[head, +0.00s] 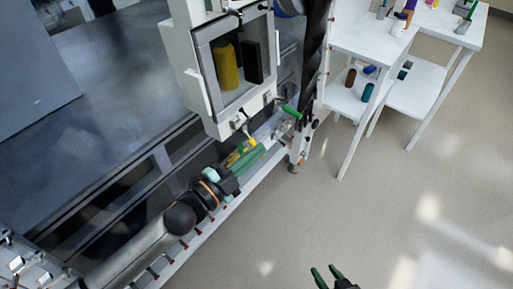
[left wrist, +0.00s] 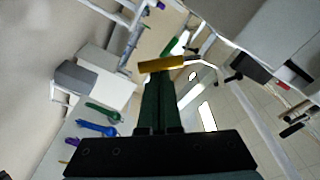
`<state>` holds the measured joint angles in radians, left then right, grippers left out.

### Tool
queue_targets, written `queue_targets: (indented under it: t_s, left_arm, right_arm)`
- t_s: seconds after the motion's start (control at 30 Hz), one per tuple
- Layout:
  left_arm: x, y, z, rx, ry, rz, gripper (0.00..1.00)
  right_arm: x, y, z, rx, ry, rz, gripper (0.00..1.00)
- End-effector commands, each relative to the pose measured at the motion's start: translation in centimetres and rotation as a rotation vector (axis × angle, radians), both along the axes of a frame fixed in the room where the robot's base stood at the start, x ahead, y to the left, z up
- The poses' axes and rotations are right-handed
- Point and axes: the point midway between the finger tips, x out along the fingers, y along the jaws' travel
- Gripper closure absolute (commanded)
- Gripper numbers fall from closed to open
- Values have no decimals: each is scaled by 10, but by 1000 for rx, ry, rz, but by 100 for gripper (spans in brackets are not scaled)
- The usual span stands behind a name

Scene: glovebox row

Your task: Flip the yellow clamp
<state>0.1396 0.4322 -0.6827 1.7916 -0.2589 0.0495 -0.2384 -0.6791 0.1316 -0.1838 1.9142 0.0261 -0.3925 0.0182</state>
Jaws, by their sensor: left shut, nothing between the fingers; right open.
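The yellow clamp handle (left wrist: 162,63) lies across the tips of my left gripper (left wrist: 160,80) in the left wrist view, with a metal rod leading right from it. The fingers are shut with nothing between them; I cannot tell whether they touch the handle. In the head view my left gripper (head: 262,151) is below the box's front corner, and a small yellow part of the clamp (head: 251,141) shows just above the fingertips. My right gripper (head: 328,275) is open and empty over the floor at the bottom.
A green clamp handle (head: 291,111) is close by on the right; it also shows in the wrist view (left wrist: 173,46). A box with a window (head: 228,70) holds a yellow cylinder and a black block. White shelves (head: 352,100) with small items stand right. The floor is clear.

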Motion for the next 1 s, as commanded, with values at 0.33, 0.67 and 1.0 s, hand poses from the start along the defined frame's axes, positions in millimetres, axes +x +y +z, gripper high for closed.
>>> queue_targets:
  t_s: [0.33,0.67,1.0]
  left_arm:
    - [7,10,-13,252,-181,1,100]
    - [12,17,-19,405,-294,1,100]
    - [14,19,-20,458,-332,1,100]
  right_arm:
    - [-1,0,5,0,2,-1,52]
    - [-1,0,7,0,3,-1,52]
    - [-1,0,8,0,3,-1,52]
